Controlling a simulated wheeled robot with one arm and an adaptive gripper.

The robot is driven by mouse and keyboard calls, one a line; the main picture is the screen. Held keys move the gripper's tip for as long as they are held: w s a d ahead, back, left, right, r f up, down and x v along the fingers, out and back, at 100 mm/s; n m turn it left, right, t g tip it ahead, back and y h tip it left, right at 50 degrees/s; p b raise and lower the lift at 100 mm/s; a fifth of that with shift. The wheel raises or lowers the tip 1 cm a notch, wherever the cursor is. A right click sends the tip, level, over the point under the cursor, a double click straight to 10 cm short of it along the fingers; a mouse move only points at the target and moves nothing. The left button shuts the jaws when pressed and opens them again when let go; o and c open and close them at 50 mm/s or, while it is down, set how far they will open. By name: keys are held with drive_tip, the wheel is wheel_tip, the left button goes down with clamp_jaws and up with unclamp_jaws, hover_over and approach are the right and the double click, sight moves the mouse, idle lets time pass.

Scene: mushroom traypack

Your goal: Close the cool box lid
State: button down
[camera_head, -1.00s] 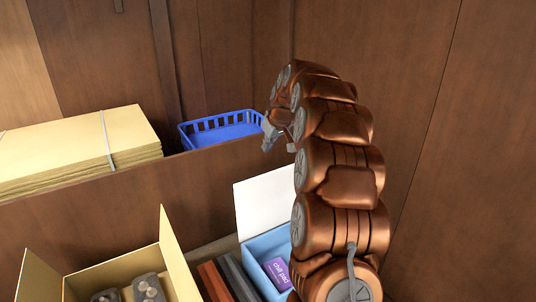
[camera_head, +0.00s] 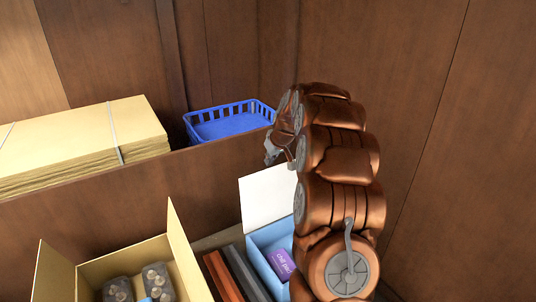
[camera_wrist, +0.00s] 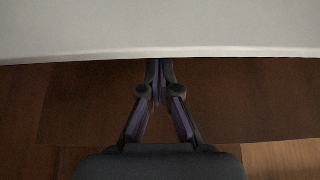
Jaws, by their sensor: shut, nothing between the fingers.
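The light blue cool box (camera_head: 258,250) stands open in the lower middle of the head view, partly hidden by my arm. Its white lid (camera_head: 266,198) stands raised at the back of the box. A purple chill pad (camera_head: 280,263) lies inside. My gripper (camera_head: 270,154) is just above the lid's top edge in the head view, partly hidden by my arm. In the wrist view the gripper (camera_wrist: 158,84) is shut and empty, with its fingertips close to a broad white edge, which looks like the lid (camera_wrist: 160,30). I cannot tell whether they touch it.
An open cardboard box (camera_head: 184,249) with mushroom trays (camera_head: 157,281) stands at the left. Stacked flat cardboard (camera_head: 80,140) and a blue basket (camera_head: 230,123) sit behind a brown partition (camera_head: 120,205). Dark and reddish bars (camera_head: 222,275) lie beside the cool box.

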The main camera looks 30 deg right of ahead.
drive_tip(key=shift+s+f, duration=0.15)
drive_tip(key=shift+s, duration=0.4)
